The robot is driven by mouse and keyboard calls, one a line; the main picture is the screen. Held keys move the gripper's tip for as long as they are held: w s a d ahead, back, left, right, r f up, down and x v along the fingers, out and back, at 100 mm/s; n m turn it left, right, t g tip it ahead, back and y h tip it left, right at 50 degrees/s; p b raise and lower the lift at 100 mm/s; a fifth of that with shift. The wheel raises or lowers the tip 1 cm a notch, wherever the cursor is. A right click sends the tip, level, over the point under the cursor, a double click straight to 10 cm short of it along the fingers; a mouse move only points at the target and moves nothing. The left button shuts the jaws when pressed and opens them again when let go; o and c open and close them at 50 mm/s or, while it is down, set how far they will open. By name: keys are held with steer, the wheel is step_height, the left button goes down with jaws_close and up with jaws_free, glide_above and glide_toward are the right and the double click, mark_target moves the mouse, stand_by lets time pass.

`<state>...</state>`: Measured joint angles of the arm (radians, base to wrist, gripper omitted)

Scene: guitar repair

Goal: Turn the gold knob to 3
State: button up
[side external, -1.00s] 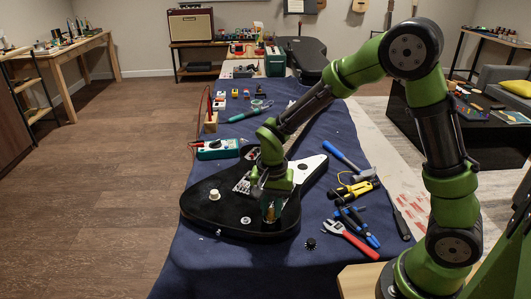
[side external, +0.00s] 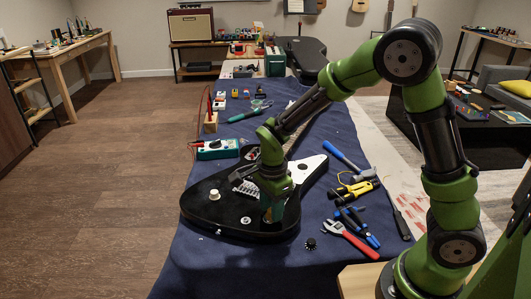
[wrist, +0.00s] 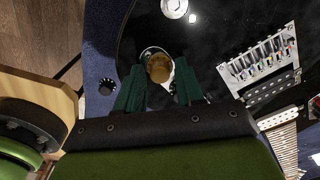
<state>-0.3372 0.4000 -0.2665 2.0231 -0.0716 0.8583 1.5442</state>
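The gold knob (wrist: 159,68) shows brownish gold in the wrist view, between the two green fingers of my gripper (wrist: 160,82). The fingers stand apart on either side of it, with what look like narrow gaps; contact is not clear. Its number marks cannot be read. In the side view my gripper (side external: 272,212) points down at the near right part of the black guitar body (side external: 215,212), and the hand mostly hides the knob there.
A white knob (side external: 214,194) and a silver round part (side external: 246,220) are on the guitar body. A loose black knob (side external: 311,243) lies on the blue cloth. A red wrench (side external: 352,238), pliers (side external: 358,225) and other tools lie to the right.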

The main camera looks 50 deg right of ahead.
steer(key=n, duration=0.3)
steer(key=shift+n, duration=0.4)
steer(key=n, duration=0.5)
